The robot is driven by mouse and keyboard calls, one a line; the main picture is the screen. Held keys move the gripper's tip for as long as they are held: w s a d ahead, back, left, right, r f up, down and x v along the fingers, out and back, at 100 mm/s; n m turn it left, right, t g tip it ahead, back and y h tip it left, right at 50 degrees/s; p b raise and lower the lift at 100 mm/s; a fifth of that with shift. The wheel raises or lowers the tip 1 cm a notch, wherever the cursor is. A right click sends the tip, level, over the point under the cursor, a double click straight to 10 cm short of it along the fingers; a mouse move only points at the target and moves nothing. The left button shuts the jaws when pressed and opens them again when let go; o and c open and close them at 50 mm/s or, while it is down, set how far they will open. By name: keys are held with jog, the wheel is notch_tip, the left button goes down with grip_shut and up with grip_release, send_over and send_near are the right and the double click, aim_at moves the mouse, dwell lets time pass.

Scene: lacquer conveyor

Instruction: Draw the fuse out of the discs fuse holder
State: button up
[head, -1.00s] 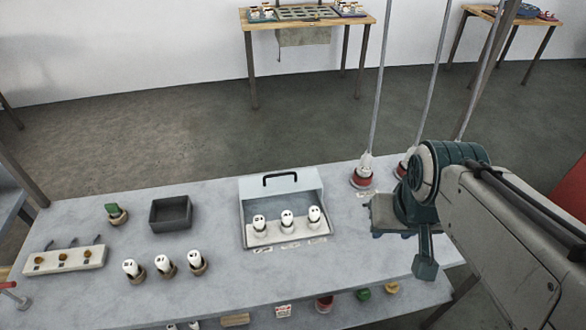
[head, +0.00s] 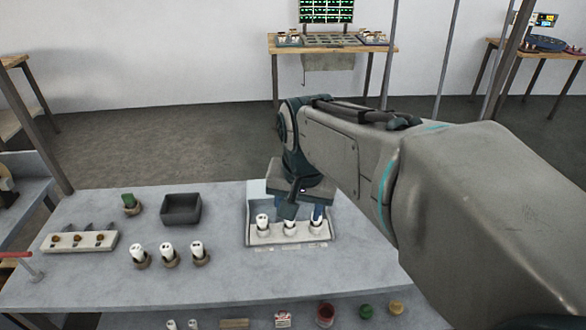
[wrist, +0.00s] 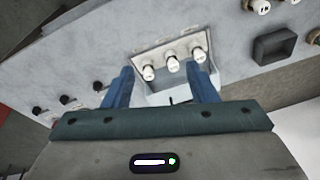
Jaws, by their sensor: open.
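Three white fuses stand upright in a row in a pale holder block (head: 290,237) inside an open-lidded case (head: 248,228). They are the left fuse (head: 262,221), the middle fuse (head: 290,226) and the right fuse (head: 317,226). The wrist view also shows the row, with fuses at its left (wrist: 147,72), middle (wrist: 172,64) and right (wrist: 199,53). Labels by the holders are too small to read, so I cannot tell which is discs. My gripper (wrist: 162,86) is open and empty, its blue fingers spread short of the row. In the head view it hides part of the case.
A dark empty tray (head: 181,209) stands left of the case. Three more fuses in separate round holders (head: 170,254) stand in front of it. A pale block with brown knobs (head: 78,241) and a green-topped part (head: 130,202) are farther left. The front middle of the bench is clear.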

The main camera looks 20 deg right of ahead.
jog(key=w+d+f+m+g+b, duration=0.1)
jog(key=w+d+f+m+b, duration=0.3)
jog(key=w+d+m, duration=0.3)
jog(key=w+d+f+m+g+b, duration=0.1)
jog(key=w+d+f+m+b, duration=0.25)
jog(key=w+m, duration=0.5)
jog(key=shift+m, duration=0.55)
jog(key=f, duration=0.4)
jog(key=s+f, duration=0.1)
jog(key=f, duration=0.8)
jog(key=shift+s+d+f+b, duration=0.2)
jog(key=shift+s+d+b, duration=0.1)
jog(key=shift+s+d, duration=0.1)
jog(key=shift+r, duration=0.1)
grip_shut()
